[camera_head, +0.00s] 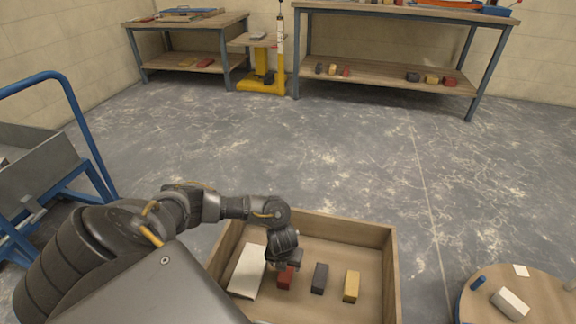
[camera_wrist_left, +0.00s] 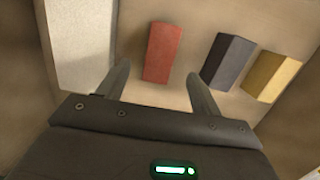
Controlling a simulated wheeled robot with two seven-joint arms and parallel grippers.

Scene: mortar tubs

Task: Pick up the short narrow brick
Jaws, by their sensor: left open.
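A wooden box (camera_head: 390,262) on the floor in front of me holds a red brick (camera_head: 285,280), a dark grey brick (camera_head: 319,278), a yellow brick (camera_head: 351,287) and a larger pale slab (camera_head: 247,272). I cannot tell for sure which one is called the short narrow brick. My left gripper (camera_head: 284,266) is over the red brick and partly covers it. In the left wrist view, the red brick (camera_wrist_left: 162,52) lies between and beyond the open fingers (camera_wrist_left: 157,74), which hold nothing. The right gripper is out of view.
In the left wrist view, the pale slab (camera_wrist_left: 80,45) lies left of the fingers and the dark brick (camera_wrist_left: 227,61) right. A round wooden table (camera_head: 545,293) with a pale block (camera_head: 510,303) stands right. A blue cart (camera_head: 78,165) stands left; open floor lies beyond the box.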

